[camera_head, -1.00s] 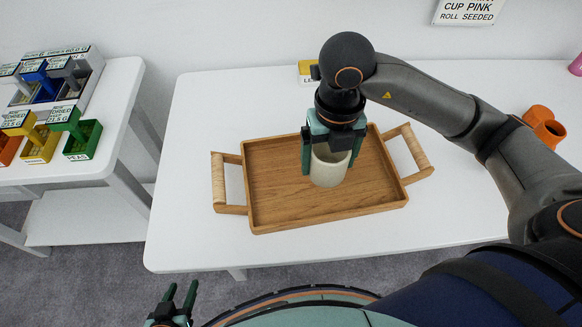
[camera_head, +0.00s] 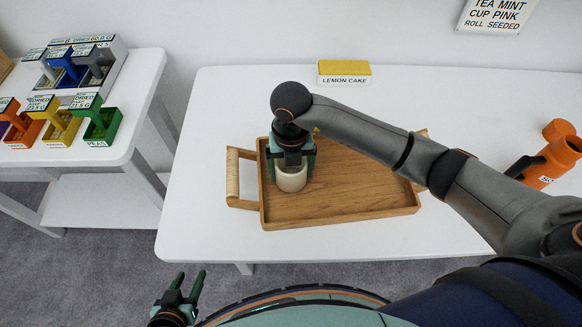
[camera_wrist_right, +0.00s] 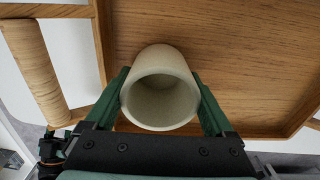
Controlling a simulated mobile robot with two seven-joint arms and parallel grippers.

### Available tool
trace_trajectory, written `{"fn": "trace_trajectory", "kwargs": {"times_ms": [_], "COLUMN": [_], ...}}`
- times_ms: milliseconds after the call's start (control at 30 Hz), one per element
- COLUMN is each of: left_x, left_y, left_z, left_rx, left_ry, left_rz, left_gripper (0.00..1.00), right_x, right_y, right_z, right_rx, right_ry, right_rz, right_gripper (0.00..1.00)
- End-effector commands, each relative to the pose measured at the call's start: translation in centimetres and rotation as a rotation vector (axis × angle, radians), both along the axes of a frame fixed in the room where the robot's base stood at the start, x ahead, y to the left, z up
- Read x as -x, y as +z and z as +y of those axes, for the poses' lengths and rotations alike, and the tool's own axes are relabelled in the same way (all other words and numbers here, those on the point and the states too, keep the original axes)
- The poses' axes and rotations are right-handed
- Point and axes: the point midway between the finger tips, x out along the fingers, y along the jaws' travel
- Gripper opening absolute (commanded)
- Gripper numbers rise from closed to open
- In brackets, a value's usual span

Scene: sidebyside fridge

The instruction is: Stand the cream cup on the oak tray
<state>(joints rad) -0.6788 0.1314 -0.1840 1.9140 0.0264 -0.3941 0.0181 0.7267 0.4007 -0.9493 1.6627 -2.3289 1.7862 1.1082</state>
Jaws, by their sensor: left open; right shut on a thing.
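The cream cup (camera_head: 291,178) is upright over the left part of the oak tray (camera_head: 345,205). My right gripper (camera_head: 291,165) is shut on the cup from above. In the right wrist view the cup (camera_wrist_right: 160,92) sits between the two green fingers of my right gripper (camera_wrist_right: 160,100), its open mouth towards the camera. The tray floor (camera_wrist_right: 220,45) lies beneath it; I cannot tell whether the cup's base touches it. My left gripper (camera_head: 182,289) is open and empty at the bottom left, away from the table.
A yellow lemon cake box (camera_head: 344,72) stands at the back of the white table (camera_head: 215,105). Orange items (camera_head: 555,155) are at the right. A side table (camera_head: 90,155) at the left holds several coloured bins. The tray's left handle (camera_head: 233,178) is near the cup.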

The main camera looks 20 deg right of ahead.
Motion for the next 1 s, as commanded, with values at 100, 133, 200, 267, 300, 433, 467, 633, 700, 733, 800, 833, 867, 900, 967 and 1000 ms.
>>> {"fn": "trace_trajectory", "kwargs": {"times_ms": [100,133,200,267,300,433,467,633,700,733,800,833,867,900,967,1000], "left_x": [0.0,0.0,0.0,0.0,0.0,0.0,0.0,0.0,0.0,0.0,0.0,0.0,0.0,0.0,0.0,0.0], "left_y": [0.0,0.0,0.0,-0.2,-0.3,-0.2,-0.2,-0.2,-0.1,0.0,0.1,0.0,0.0,0.0,0.0,0.0], "left_z": [0.0,0.0,0.0,0.0,0.0,0.0,0.0,0.0,0.0,0.0,0.0,0.0,0.0,0.0,0.0,0.0], "left_rx": [0.0,0.0,0.0,0.0,0.0,0.0,0.0,0.0,0.0,0.0,0.0,0.0,0.0,0.0,0.0,0.0], "left_ry": [0.0,0.0,0.0,0.0,0.0,0.0,0.0,0.0,0.0,0.0,0.0,0.0,0.0,0.0,0.0,0.0], "left_rz": [0.0,0.0,0.0,0.0,0.0,0.0,0.0,0.0,0.0,0.0,0.0,-0.001,-0.001,-0.001,-0.001,-0.001], "left_gripper": [0.5,0.5,0.5,0.5,0.5,0.5,0.5,0.5,0.5,0.5,0.5,0.5,0.5,0.5,0.5,0.5], "right_x": [0.0,0.0,0.0,0.0,0.0,0.0,0.0,0.0,0.0,0.0,-0.1,-0.1,-0.1,-0.1,-0.1,-0.2], "right_y": [0.0,0.0,0.0,-0.2,-0.4,-0.3,-0.3,-0.3,-0.2,0.0,0.5,0.8,1.2,2.0,3.2,4.1], "right_z": [0.0,0.0,0.0,0.0,0.0,0.0,0.0,0.0,0.0,0.0,0.0,0.0,0.0,0.0,0.0,0.0], "right_rx": [-0.002,-0.002,-0.002,-0.001,-0.001,-0.001,-0.001,-0.001,-0.001,-0.001,-0.001,-0.001,-0.001,-0.002,-0.002,-0.002], "right_ry": [0.001,0.001,0.001,0.001,0.001,0.001,0.001,0.001,0.001,0.001,0.001,0.001,0.002,0.003,0.002,0.003], "right_rz": [-0.002,-0.002,-0.002,-0.002,-0.001,-0.001,-0.001,-0.001,-0.001,-0.001,-0.003,-0.003,-0.003,-0.005,-0.005,-0.007], "right_gripper": [0.23,0.23,0.23,0.23,0.23,0.98,1.0,1.0,1.0,1.0,1.0,1.0,1.0,1.0,1.0,1.0]}}
